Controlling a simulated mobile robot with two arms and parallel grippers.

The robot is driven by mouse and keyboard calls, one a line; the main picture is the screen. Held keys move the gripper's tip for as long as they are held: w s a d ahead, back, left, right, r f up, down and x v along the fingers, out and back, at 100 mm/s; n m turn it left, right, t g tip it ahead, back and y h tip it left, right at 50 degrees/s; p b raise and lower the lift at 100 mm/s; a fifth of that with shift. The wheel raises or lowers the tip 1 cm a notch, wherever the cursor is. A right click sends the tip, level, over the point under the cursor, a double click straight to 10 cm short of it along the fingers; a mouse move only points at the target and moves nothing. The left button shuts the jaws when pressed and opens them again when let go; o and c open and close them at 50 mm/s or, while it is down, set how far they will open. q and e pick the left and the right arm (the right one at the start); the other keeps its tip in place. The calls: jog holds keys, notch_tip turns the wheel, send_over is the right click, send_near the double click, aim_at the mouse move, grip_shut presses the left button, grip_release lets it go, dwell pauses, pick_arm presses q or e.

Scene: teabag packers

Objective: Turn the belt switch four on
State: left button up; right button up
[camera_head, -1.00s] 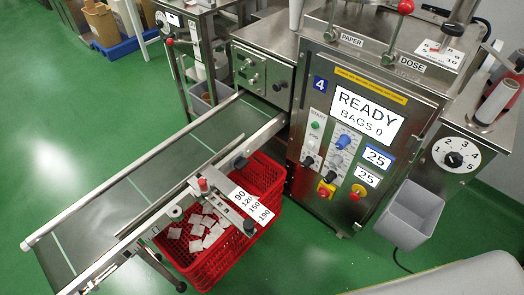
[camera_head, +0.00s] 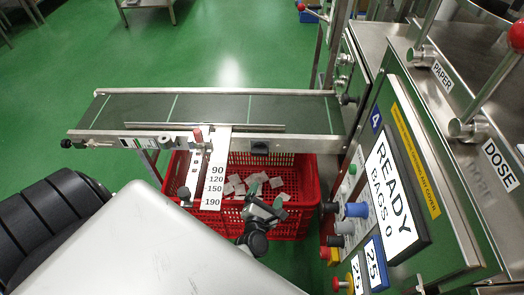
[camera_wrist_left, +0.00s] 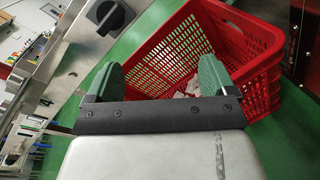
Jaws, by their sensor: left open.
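The belt's black rotary switch (camera_head: 259,148) sits on the near metal side rail of the conveyor belt (camera_head: 235,108), beside the machine marked 4. In the left wrist view the black knob (camera_wrist_left: 106,17) shows at the upper left on its steel plate. My left gripper (camera_head: 266,208) is over the red crate, nearer to me than the switch and apart from it. In the left wrist view its two green fingers (camera_wrist_left: 158,75) are spread with nothing between them. My right gripper is not in view.
The red crate (camera_head: 308,190) with several white teabags stands under the belt's near side. A white scale plate marked 90 to 190 (camera_head: 214,180) sticks out left of the switch. The machine's panel (camera_head: 393,190) with knobs and buttons stands to the right. Green floor lies open beyond the belt.

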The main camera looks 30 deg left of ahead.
aim_at(260, 155)
pick_arm(q)
jog(key=w+a+r+n+y, duration=0.1)
jog(key=w+a+n, duration=0.2)
jog(key=w+a+r+n+y, duration=0.1)
jog(key=w+a+r+n, duration=0.1)
jog(key=w+a+n, duration=0.1)
jog(key=w+a+r+n+y+b, duration=0.1)
jog(key=w+a+n+y, duration=0.1)
jog(key=w+a+n, duration=0.1)
jog(key=shift+w+r, duration=0.25)
jog(key=shift+w, duration=0.35)
jog(key=c, duration=0.9)
